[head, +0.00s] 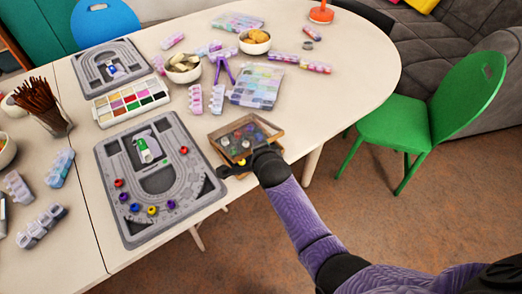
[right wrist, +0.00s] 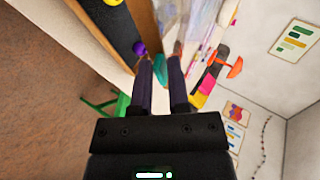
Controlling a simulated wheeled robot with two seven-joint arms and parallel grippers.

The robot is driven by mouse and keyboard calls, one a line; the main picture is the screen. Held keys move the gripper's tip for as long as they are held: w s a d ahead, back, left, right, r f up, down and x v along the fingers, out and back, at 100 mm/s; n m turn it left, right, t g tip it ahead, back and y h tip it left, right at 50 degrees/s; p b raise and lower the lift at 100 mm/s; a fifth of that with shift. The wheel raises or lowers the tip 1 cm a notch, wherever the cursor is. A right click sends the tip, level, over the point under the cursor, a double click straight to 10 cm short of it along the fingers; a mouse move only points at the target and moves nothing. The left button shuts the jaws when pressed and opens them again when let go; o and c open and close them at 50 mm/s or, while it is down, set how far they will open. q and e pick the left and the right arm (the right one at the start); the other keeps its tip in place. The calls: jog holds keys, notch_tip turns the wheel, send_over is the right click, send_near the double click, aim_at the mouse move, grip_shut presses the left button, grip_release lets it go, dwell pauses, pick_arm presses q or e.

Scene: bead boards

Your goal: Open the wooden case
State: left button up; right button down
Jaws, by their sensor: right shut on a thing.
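The wooden case (head: 214,136) lies near the right edge of the white table, with a light wood frame, a clear top and several coloured beads showing inside. My right gripper (head: 226,170), on the purple-sleeved arm, is at the near edge of the case. In the right wrist view, its two fingers (right wrist: 163,58) are close together at the case's wooden edge (right wrist: 146,28). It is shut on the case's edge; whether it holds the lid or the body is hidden. How far the lid is raised is hard to tell. My left gripper is not in view.
A grey bead board (head: 110,165) with loose beads lies left of the case, and another (head: 84,72) behind it. Clear bead boxes (head: 257,86) and bowls (head: 183,68) stand beyond. A green chair (head: 430,125) is right of the table.

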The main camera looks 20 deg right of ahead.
aim_at(254, 136)
jog(key=r, duration=0.1)
jog(key=w+r+g+p, duration=0.1)
jog(key=r+p, duration=0.1)
jog(key=shift+w+a+g, duration=0.15)
jog(key=shift+a+g, duration=0.1)
jog(key=shift+g, duration=0.05)
jog(key=shift+w+r+h, duration=0.25)
jog(key=shift+r+h, duration=0.05)
jog(key=shift+w+a+r+n+g+p, duration=0.2)
jog(key=shift+n+g+p, duration=0.15)
jog(key=shift+g, duration=0.15)
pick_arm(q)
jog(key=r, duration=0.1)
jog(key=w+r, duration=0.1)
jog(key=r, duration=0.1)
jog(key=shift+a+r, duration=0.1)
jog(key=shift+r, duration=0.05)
pick_arm(e)
jog(key=shift+f, duration=0.1)
